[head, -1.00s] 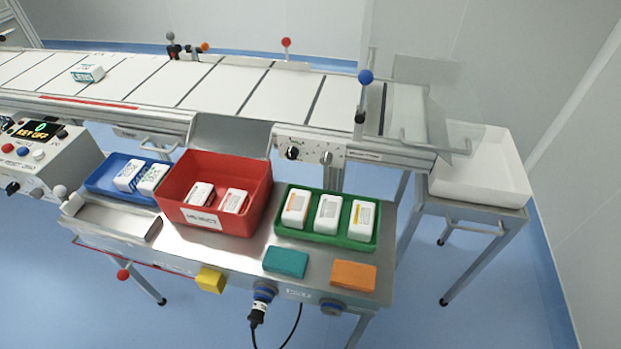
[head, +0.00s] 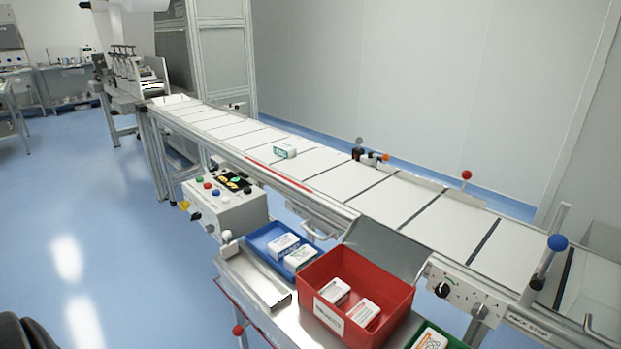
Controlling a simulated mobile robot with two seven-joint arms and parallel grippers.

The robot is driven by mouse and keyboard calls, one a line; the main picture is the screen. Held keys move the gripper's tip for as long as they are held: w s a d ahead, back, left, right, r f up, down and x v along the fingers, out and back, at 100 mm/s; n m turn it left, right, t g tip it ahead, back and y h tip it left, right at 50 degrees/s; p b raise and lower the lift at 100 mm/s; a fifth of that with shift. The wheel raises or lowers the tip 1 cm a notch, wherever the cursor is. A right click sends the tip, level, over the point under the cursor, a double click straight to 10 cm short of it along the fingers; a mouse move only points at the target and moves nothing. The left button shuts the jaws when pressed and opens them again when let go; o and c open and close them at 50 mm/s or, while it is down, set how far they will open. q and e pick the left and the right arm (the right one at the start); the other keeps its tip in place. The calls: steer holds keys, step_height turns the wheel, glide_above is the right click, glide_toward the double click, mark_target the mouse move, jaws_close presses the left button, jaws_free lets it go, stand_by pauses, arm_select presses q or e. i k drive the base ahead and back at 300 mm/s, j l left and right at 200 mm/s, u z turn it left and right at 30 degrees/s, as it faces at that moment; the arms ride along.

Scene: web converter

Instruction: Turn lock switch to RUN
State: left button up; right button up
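A grey control box (head: 230,205) stands left of centre, at the near side of the conveyor. Its sloped top has a small dark display (head: 233,182) with orange text too small to read, and red, blue, white, green and black buttons. A black knob (head: 196,216) sticks out of its front face, with a yellow part (head: 184,205) at its left corner. I cannot tell for certain which of these is the lock switch or its position. Neither of my grippers is in view.
The conveyor (head: 330,175) runs from back left to front right, carrying one small carton (head: 285,152). A blue tray (head: 266,236) and a red bin (head: 393,292) hold cartons on the bench below. A side panel has a black knob (head: 442,290). Open blue floor (head: 110,220) lies left.

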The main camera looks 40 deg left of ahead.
mark_target(184, 207)
steer(key=u, duration=1.7)
steer(key=i+j, duration=0.2)
steer(key=j, duration=0.2)
steer(key=i+j+z, duration=0.1)
steer(key=j, duration=0.25)
steer(key=i+j+z, duration=0.2)
steer(key=j, duration=0.3)
steer(key=i+j+z, duration=0.2)
steer(key=i+j, duration=0.15)
steer(key=j, duration=0.15)
steer(key=i+j+z, duration=0.15)
steer(key=j, duration=0.4)
steer(key=i+j+z, duration=0.2)
steer(key=j, duration=0.4)
steer(key=i+j+z, duration=0.2)
steer(key=j, duration=0.4)
steer(key=i+j+z, duration=0.2)
steer(key=j, duration=0.45)
steer(key=j+z, duration=0.2)
steer(key=j, duration=0.4)
steer(key=k, duration=0.05)
